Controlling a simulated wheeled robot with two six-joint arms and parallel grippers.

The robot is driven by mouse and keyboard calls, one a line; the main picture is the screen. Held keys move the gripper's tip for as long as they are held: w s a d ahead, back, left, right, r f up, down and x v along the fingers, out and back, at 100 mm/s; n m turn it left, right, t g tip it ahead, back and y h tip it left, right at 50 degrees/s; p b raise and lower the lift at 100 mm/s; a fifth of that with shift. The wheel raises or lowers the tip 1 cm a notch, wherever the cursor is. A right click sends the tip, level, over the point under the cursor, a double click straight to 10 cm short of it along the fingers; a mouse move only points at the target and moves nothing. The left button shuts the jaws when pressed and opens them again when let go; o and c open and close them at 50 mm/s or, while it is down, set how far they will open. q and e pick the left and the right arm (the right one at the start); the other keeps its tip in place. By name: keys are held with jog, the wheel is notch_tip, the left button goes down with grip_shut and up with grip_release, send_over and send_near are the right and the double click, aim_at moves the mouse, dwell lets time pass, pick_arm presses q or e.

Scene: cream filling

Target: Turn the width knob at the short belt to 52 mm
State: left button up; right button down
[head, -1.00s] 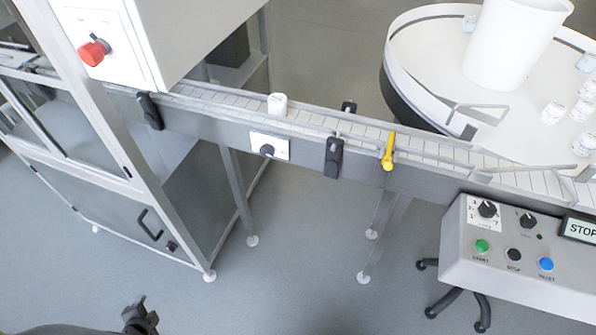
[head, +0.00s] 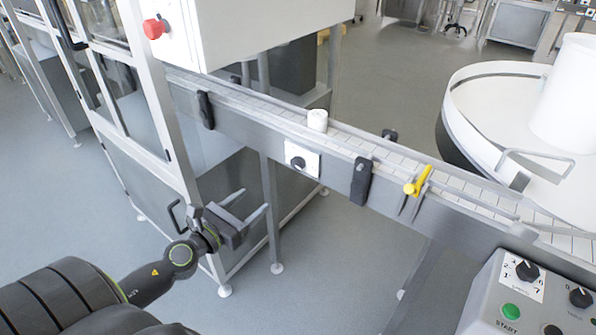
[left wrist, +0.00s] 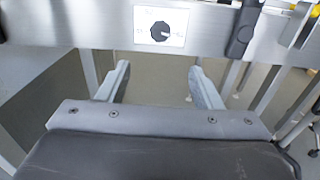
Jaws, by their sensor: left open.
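The width knob (head: 298,163) is a small dark knob on a white plate (head: 313,165) on the front side of the short belt (head: 342,140). In the left wrist view the knob (left wrist: 160,31) is near the top centre, with scale marks too small to read. My left gripper (head: 254,203) is open and empty, to the lower left of the knob and apart from it. In the left wrist view its fingers (left wrist: 158,78) point toward the plate from below. My right gripper is in neither view.
A white jar (head: 317,121) stands on the belt behind the knob. A glazed cabinet (head: 127,110) stands left, a control box (head: 530,290) lower right. The floor before the belt is clear.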

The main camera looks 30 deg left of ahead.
pick_arm(q)
jog(key=p, duration=0.3)
send_near(295, 166)
jog(key=w, duration=0.6)
jog(key=shift+w+d, duration=0.25)
jog(key=shift+w, duration=0.95)
jog(key=c, duration=1)
